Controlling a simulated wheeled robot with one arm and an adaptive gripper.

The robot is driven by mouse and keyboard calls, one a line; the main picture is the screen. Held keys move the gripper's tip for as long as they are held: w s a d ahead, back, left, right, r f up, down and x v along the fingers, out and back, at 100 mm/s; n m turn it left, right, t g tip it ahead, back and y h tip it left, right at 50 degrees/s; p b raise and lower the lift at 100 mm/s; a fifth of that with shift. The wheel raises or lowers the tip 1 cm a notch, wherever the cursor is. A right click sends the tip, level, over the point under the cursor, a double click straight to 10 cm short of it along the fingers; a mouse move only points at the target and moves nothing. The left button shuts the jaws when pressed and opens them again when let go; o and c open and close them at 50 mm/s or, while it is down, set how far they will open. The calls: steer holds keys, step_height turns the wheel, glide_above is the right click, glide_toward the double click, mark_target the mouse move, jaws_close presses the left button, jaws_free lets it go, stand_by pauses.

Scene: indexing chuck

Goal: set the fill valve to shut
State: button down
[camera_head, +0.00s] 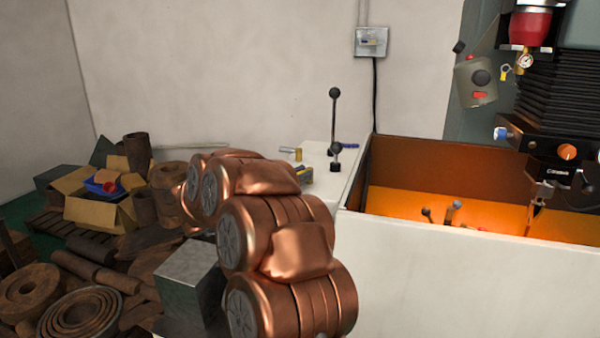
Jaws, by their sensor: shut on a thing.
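I cannot tell for sure which part is the fill valve. A black-knobbed lever (334,115) stands upright on the white cabinet top (320,172). A small blue handle (348,145) lies level beside it. My arm rises from the bottom middle and bends left. My gripper does not show; the arm's own links may hide it, so its contact with any part is hidden.
A machine with an orange-lit tray (480,215) and a dark head (560,150) stands right. A gauge (525,61) hangs under a red bowl (530,27). Rusty metal parts, cardboard boxes and a blue bin (103,183) crowd the left. A wall switch box (371,42) is behind.

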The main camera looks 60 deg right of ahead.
stand_by(0.3)
steer(key=c, duration=1.1)
jaws_free()
steer(key=shift+v, duration=6)
